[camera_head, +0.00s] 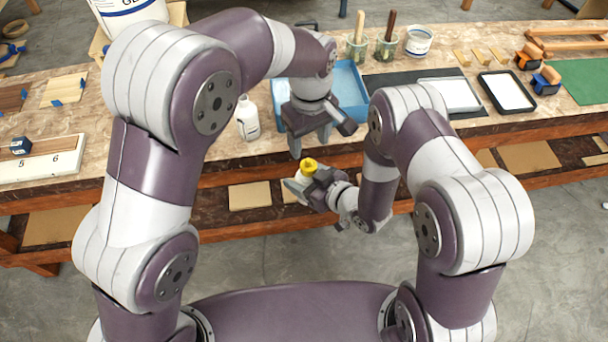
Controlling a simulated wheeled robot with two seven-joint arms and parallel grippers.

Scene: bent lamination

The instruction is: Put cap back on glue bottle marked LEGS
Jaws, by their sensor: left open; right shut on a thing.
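My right gripper (314,187) is shut on a whitish thing (295,187) with a yellow top (309,164), held in front of the bench edge. It looks like a glue bottle with a yellow cap or nozzle; most of it is hidden by the gripper, and no marking can be read. My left gripper (322,144) is open, fingers pointing down, just above the yellow top and apart from it. A second white bottle (247,120) stands upright on the bench to the left; its label is too small to read.
A blue tray (350,84) lies behind my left gripper. Jars with brushes (385,48), a white tub (418,41) and black-rimmed trays (507,92) stand to the right. A numbered board (40,167) lies at the left. A lower shelf (250,195) runs below the bench.

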